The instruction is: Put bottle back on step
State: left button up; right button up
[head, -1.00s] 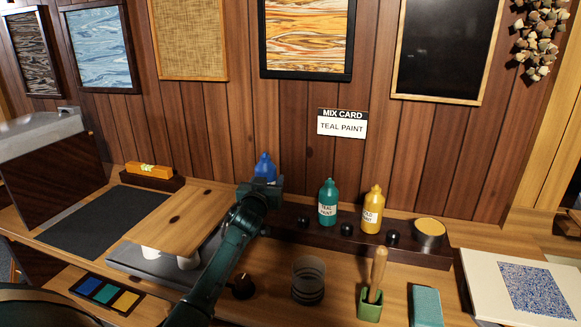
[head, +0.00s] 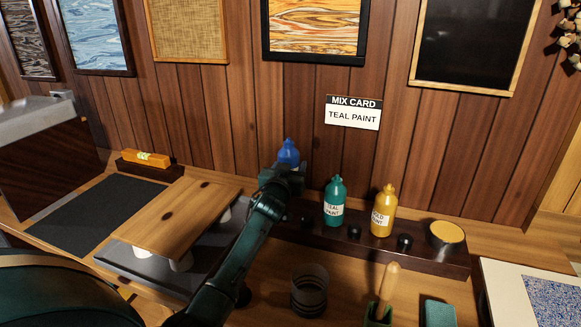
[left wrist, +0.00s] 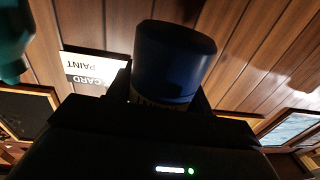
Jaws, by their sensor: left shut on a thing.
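A blue bottle (head: 288,153) shows its top above my left gripper (head: 284,170) in the head view, at the left end of the dark step (head: 440,260). The gripper is shut on it; the arm hides the bottle's lower part, so I cannot tell whether it touches the step. In the left wrist view the blue bottle (left wrist: 172,62) fills the space between the fingers (left wrist: 165,98). A teal paint bottle (head: 334,203) and a gold paint bottle (head: 383,210) stand upright on the step to the right. My right gripper is not in view.
Dark knobs (head: 354,231) line the step's front, and a round tin (head: 445,237) sits at its right end. A dark cup (head: 309,290) and a green holder with a wooden handle (head: 386,290) stand in front. A wooden board (head: 178,222) lies left.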

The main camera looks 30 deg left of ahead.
pick_arm(q)
jog(key=shift+f+b, duration=0.3)
jog(key=shift+f, duration=0.2)
notch_tip(320, 180, down, 3)
jog(key=shift+r+b, duration=0.2)
jog(key=shift+b, duration=0.9)
jog(key=shift+f+b, duration=0.7)
jog(key=shift+f, duration=0.15)
jog(key=shift+f+b, duration=0.7)
jog(key=shift+f, duration=0.5)
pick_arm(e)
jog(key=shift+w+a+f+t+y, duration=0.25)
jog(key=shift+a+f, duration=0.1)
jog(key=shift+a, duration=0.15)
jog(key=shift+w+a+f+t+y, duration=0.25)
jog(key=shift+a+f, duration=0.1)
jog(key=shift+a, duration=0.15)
pick_arm(q)
jog(key=shift+f+b, duration=0.25)
jog(key=shift+b, duration=0.15)
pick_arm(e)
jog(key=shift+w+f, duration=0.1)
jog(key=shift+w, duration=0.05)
pick_arm(q)
jog(key=o, duration=1.7)
jog(key=shift+f, duration=0.1)
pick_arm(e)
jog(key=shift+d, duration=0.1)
